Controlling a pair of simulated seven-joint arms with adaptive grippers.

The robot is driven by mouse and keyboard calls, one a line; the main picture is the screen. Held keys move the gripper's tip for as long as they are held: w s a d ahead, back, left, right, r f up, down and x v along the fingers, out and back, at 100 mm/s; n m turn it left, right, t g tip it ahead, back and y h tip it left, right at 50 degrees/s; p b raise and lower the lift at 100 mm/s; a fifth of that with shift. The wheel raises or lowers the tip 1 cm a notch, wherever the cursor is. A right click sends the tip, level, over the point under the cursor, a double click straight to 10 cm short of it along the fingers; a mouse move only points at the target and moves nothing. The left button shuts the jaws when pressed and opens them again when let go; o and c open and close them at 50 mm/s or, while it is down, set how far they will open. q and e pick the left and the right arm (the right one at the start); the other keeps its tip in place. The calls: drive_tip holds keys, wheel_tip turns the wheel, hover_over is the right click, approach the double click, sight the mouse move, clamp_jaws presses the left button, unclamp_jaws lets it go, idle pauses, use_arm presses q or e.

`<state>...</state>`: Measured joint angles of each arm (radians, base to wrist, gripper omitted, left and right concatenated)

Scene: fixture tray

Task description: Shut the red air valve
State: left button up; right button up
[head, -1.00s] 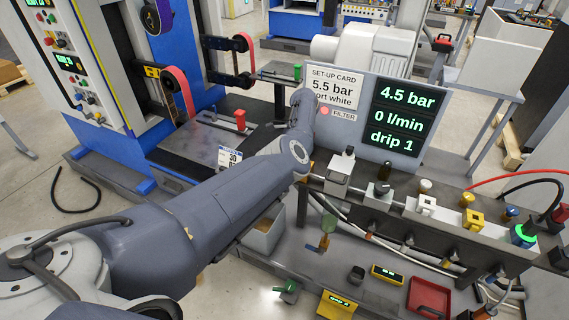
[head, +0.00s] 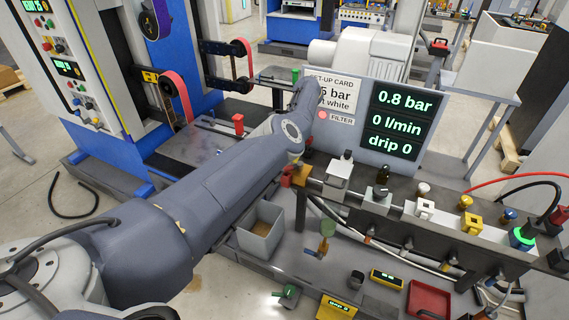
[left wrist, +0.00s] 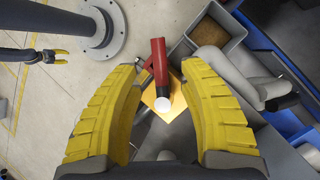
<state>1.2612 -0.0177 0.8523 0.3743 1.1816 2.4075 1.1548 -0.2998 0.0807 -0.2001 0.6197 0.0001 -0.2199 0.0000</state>
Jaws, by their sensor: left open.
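The red air valve (head: 287,177) shows at the left end of the manifold, on a yellow block (head: 302,174), partly covered by my left arm. In the left wrist view its red handle (left wrist: 158,62) stands out from the yellow block (left wrist: 178,98), with a pale round end near the block. My left gripper (left wrist: 165,72) is open, with one yellow finger on either side of the handle and nothing clasped. My left gripper is hidden in the head view.
The display panel (head: 394,120) reads 0.8 bar, 0 l/min, drip 0. The set-up card (head: 338,92) is partly covered. The manifold (head: 400,207) carries several knobs to the right. A grey bin (head: 262,235) stands below my arm. A red tray (head: 430,298) lies front right.

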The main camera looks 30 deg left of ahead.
use_arm(q)
drive_tip(key=shift+v, duration=0.95)
